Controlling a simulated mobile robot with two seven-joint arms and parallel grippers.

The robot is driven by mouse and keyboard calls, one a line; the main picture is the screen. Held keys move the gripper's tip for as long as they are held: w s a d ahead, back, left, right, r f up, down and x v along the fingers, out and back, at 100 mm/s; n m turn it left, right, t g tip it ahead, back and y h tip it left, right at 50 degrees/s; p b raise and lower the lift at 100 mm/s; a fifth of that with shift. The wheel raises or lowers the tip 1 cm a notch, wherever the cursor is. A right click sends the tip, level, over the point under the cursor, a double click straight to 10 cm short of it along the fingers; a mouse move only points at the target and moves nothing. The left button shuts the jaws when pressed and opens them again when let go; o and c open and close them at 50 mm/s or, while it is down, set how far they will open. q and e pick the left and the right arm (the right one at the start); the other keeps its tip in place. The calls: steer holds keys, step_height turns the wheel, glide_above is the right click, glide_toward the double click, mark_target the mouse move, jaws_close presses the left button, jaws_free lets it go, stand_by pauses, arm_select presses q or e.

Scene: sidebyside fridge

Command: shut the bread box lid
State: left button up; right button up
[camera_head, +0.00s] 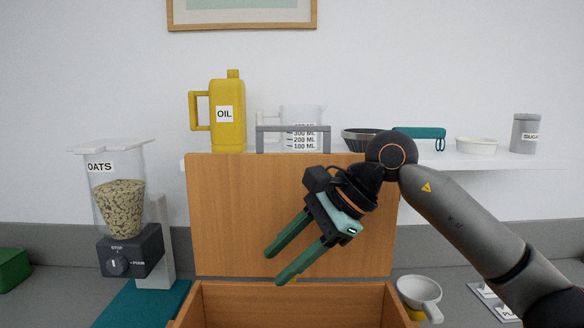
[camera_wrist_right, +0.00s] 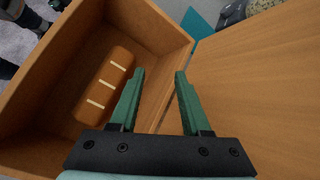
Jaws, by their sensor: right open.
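The wooden bread box (camera_head: 290,300) stands on the counter at the bottom middle of the head view. Its lid (camera_head: 225,215) is raised, standing upright behind the box, with a grey handle (camera_head: 292,129) at its top edge. In the right wrist view the open box (camera_wrist_right: 165,28) holds a brown loaf (camera_wrist_right: 108,84) with pale stripes, and the lid (camera_wrist_right: 250,70) fills the right side. My right gripper (camera_head: 275,267) is open and empty, in front of the lid and above the box opening. Its green fingers also show in the right wrist view (camera_wrist_right: 159,75). My left gripper is not in view.
An oats dispenser (camera_head: 122,205) stands left of the box. A shelf (camera_head: 480,160) behind the lid holds a yellow oil jug (camera_head: 228,112), a measuring jug (camera_head: 305,125), a colander (camera_head: 365,138) and a sugar tin (camera_head: 525,135). A white funnel-like cup (camera_head: 420,292) sits right of the box.

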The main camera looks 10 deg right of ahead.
steer(key=d+r+n+t+y, duration=0.1)
steer(key=r, duration=0.1)
steer(key=w+d+r+n+t+y, duration=0.1)
steer(key=d+r, duration=0.1)
steer(key=r, duration=0.1)
steer(key=d+r+n+y, duration=0.1)
steer(key=r, duration=0.1)
steer(key=shift+w+d+r+t+y+b, duration=0.25)
steer(key=shift+w+d+t+y+b, duration=0.05)
steer(key=shift+t+b, duration=0.1)
steer(key=n+t+y, duration=0.3)
steer(key=n+t, duration=0.1)
steer(key=t, duration=0.1)
glide_toward(303, 128)
steer(key=p+x, duration=0.2)
steer(key=x, duration=0.9)
steer(key=shift+w+a+f, duration=0.1)
steer(key=shift+w+a, duration=0.15)
steer(key=shift+a, duration=0.05)
steer(key=shift+c, duration=0.2)
jaws_close()
